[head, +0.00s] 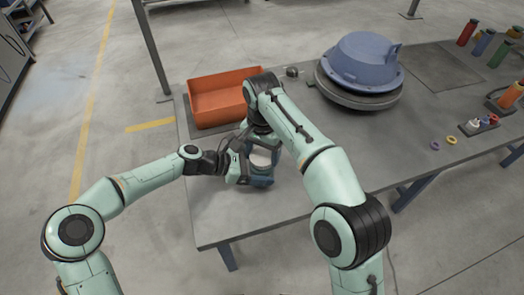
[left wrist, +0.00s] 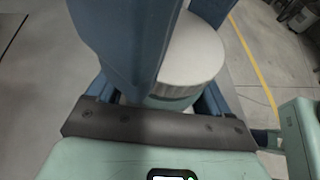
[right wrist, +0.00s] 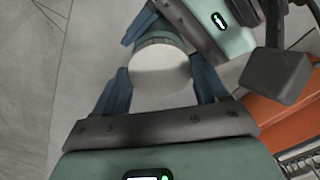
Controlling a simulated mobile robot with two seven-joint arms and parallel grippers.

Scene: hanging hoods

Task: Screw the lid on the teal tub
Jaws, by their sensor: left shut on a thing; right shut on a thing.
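The teal tub (head: 262,170) is held above the near left part of the table, with the white lid (head: 261,157) at its upper end. My left gripper (head: 254,174) is shut on the tub from the left side. My right gripper (head: 263,150) is shut on the lid from above. In the right wrist view the lid's round white face (right wrist: 160,72) lies between my blue fingers, with a narrow band of the tub (right wrist: 160,41) behind it. The left wrist view shows the lid (left wrist: 195,50) and a teal band of the tub (left wrist: 170,102). Whether the lid is seated cannot be told.
An orange bin (head: 220,103) stands behind my grippers on the table (head: 300,205). A blue hood (head: 362,62) rests on a round grey base at the back. Several coloured bottles (head: 483,43) and small rings (head: 451,140) are at the right. The front table edge is clear.

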